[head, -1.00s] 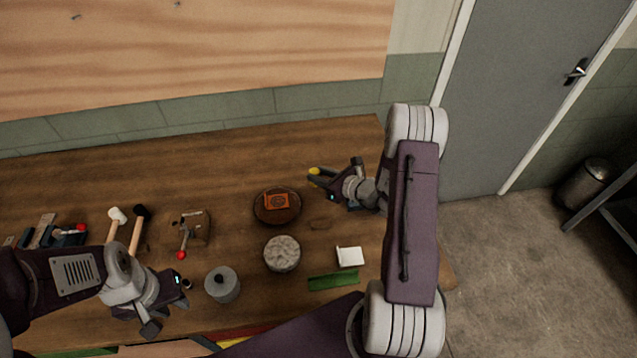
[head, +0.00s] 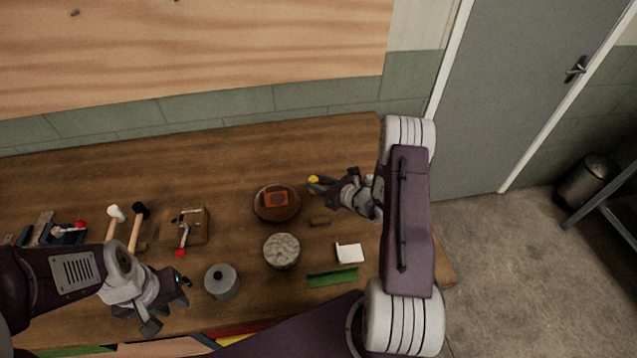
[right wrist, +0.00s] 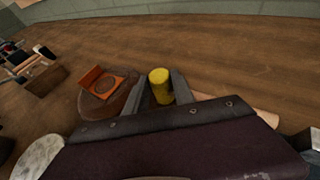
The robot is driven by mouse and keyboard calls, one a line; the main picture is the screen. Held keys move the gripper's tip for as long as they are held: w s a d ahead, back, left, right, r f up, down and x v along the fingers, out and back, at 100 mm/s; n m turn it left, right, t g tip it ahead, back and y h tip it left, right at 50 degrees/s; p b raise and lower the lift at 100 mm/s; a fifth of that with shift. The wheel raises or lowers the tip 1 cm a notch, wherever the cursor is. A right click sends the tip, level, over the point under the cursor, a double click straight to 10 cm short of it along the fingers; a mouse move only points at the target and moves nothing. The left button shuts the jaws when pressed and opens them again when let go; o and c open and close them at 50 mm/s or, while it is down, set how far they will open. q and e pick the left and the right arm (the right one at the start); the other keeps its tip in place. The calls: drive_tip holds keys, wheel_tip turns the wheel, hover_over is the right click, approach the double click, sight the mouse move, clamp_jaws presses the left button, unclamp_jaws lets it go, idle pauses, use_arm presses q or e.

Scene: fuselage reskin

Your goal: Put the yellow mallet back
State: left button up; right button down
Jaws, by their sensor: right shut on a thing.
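The yellow mallet's head (right wrist: 160,84) shows between the two fingers of my right gripper (right wrist: 163,88) in the right wrist view. In the head view its yellow end (head: 313,180) shows at the tips of my right gripper (head: 320,185), which is shut on it over the right part of the bench. Most of the handle is hidden; a pale wooden piece shows beside my wrist in the right wrist view. A white mallet (head: 117,214) and a black mallet (head: 140,211) stand side by side at the left. My left gripper (head: 166,303) is near the front left; its jaw gap is unclear.
A round brown stand with an orange block (head: 276,198) is left of my right gripper. A stone-like disc (head: 281,251), a grey canister (head: 222,282), a white square (head: 350,253) and a green strip (head: 333,278) lie nearer. The bench's back (head: 230,150) is clear.

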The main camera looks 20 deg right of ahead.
drive_tip(key=shift+f, duration=0.2)
drive_tip(key=c, duration=1.1)
unclamp_jaws()
drive_tip(key=shift+r, duration=0.1)
drive_tip(key=shift+o, duration=0.2)
